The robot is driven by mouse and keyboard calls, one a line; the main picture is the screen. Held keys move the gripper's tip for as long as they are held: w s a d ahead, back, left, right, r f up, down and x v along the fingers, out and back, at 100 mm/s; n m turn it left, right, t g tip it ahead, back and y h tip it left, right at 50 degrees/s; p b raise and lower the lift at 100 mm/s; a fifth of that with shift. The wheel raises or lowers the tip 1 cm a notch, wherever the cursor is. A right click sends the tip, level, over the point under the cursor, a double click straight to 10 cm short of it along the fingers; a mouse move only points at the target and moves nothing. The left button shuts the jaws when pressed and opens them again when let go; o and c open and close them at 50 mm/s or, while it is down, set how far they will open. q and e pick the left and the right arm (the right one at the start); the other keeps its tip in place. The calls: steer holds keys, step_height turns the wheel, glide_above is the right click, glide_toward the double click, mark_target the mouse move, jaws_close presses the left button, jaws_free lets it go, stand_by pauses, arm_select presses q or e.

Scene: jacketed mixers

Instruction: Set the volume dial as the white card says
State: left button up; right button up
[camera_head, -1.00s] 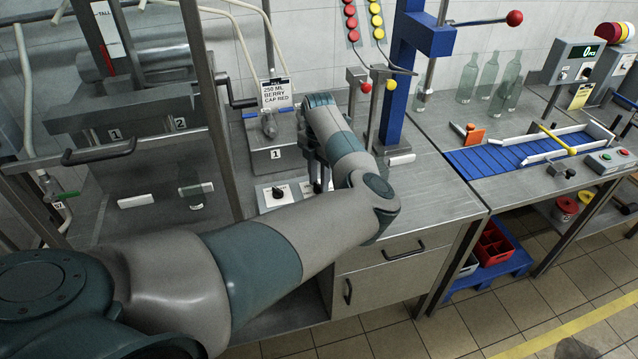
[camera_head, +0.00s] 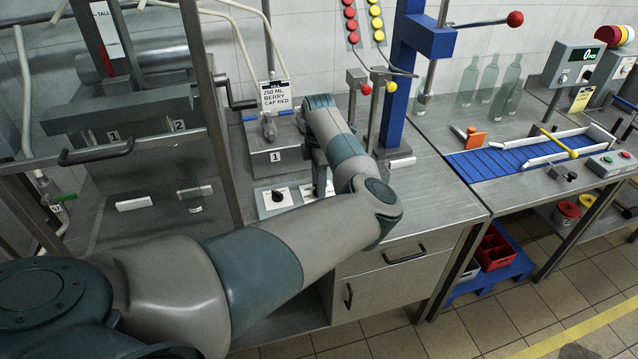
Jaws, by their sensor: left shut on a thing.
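The white card (camera_head: 276,96) stands upright at the back of the bench and reads "250 ML BERRY CAP RED". A low control box sits at the front of the bench, with a dark knob on its left white panel (camera_head: 277,194). My left gripper (camera_head: 320,188) points down over the box's right white panel, shut on what appears to be the volume dial. The fingers and wrist hide that dial, so its setting cannot be read. My right gripper is not in view.
A grey station marked 1 (camera_head: 275,156) with a small tap stands behind the control box. A blue press column (camera_head: 396,75) with red and yellow balls is to the right. Glass bottles (camera_head: 489,75) and a blue conveyor (camera_head: 510,155) are farther right. A metal frame post stands left.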

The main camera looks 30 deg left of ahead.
arm_select(q)
steer(key=o, duration=1)
steer(key=shift+o, duration=0.2)
steer(key=shift+r, duration=0.1)
steer(key=shift+r+b, duration=0.45)
steer(key=shift+r, duration=0.35)
step_height(320, 180, up, 16)
steer(key=b, duration=0.5)
steer(key=shift+f, duration=0.15)
